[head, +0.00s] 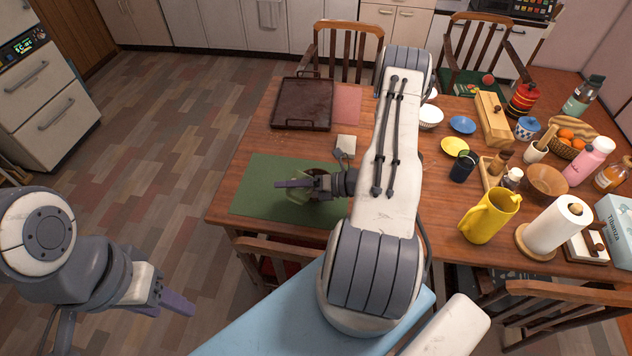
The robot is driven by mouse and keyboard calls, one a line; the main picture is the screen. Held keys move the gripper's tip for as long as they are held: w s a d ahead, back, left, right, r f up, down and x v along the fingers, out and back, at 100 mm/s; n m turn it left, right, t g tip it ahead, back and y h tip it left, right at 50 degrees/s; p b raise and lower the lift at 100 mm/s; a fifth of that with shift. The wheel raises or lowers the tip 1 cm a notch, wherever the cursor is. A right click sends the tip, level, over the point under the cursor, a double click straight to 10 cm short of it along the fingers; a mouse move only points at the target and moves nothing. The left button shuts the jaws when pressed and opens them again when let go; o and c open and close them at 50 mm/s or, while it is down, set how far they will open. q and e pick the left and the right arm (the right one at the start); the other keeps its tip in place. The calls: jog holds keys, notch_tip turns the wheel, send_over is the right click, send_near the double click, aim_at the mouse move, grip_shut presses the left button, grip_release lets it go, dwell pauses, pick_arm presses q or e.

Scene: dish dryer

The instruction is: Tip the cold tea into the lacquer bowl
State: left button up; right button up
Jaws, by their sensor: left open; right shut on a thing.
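My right gripper (296,184) reaches over the green mat (256,178) on the table. It is shut on a small, dark olive vessel (294,197), which is largely hidden by the fingers. I cannot tell its tilt or what is in it. A small reddish-brown patch shows behind the fingers; I cannot tell whether it is the lacquer bowl. My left gripper (176,302) is open and empty, low over the floor to the left of the table. No tea is visible.
A dark brown tray (301,104) lies at the back left beside a pink mat (346,103). A yellow pitcher (489,216), a paper towel roll (557,224), a wooden bowl (546,182) and a dark cup (463,166) crowd the right. My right arm hides the table's middle.

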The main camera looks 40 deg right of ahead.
jog(key=shift+r+m+y, duration=0.3)
jog(key=shift+r+m, duration=0.05)
jog(key=shift+m, duration=0.15)
dwell(0.4)
jog(key=shift+d+f+m+y+b, duration=0.1)
jog(key=shift+f+m+y+b, duration=0.3)
jog(key=shift+m+b, duration=0.3)
dwell(0.7)
jog(key=shift+w+d+r+m+t+y+b, duration=0.2)
jog(key=shift+d+r+m, duration=0.1)
jog(key=shift+d, duration=0.15)
jog(key=shift+w+d+r+m+t+y+b, duration=0.1)
jog(key=shift+w+d+r+m+b, duration=0.1)
jog(key=shift+d+m, duration=0.15)
dwell(0.6)
jog(key=shift+d+r+m+t+y, duration=0.25)
jog(key=shift+r+m+t+y, duration=0.05)
jog(key=shift+m, duration=0.45)
dwell(0.6)
